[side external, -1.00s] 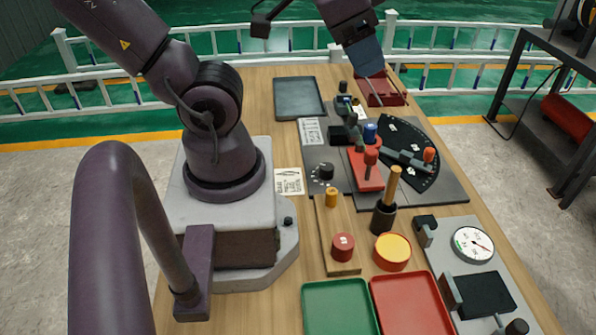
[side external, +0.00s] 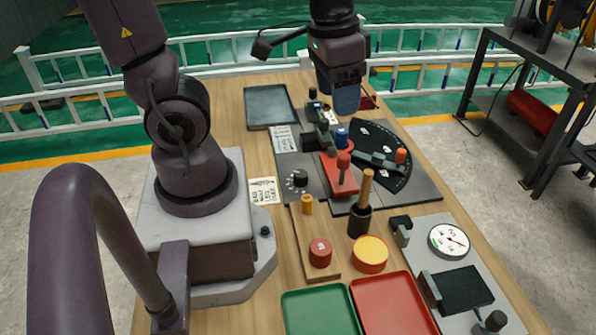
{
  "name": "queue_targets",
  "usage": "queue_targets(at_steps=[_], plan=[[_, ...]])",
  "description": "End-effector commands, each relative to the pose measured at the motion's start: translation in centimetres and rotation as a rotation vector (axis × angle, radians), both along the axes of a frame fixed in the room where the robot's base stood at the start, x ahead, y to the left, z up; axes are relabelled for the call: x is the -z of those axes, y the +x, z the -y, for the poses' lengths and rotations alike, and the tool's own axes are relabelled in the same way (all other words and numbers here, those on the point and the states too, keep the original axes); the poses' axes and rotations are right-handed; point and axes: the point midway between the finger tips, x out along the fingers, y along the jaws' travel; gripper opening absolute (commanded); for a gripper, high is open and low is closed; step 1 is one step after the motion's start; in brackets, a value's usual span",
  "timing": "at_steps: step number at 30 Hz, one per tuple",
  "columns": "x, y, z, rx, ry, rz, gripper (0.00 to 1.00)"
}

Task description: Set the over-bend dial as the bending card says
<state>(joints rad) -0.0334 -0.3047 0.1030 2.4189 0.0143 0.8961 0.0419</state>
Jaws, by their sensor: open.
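The dial (side external: 300,178) is a small black knob with white marks around it, at the left front of the grey bending plate (side external: 322,198). Its exact setting is too small to read. A white card (side external: 263,190) with a drawing and writing lies on the table just left of the dial; its text is not legible. My gripper (side external: 345,114) points down above the far part of the bending plate, well behind the dial and apart from it. It is open and I see nothing in it; its fingertips are hard to make out.
The bender has a red arm (side external: 338,175) and a black angle fan (side external: 385,150). A wooden-handled tool (side external: 365,190) stands upright in a dark holder. A wooden strip (side external: 314,240), green tray (side external: 287,298), red tray (side external: 407,290) and gauge plate (side external: 425,262) lie nearer.

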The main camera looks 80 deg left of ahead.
Motion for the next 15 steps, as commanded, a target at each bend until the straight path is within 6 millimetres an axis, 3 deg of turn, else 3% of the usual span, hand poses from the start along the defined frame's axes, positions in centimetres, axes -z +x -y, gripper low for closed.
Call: queue_targets(at_steps=[9,15], plan=[[9.4,1.6,-6.1,0.078,0.019,-0.375,0.61],[13.7,1.3,-9.8,0.212,0.032,-0.527,0.61]])
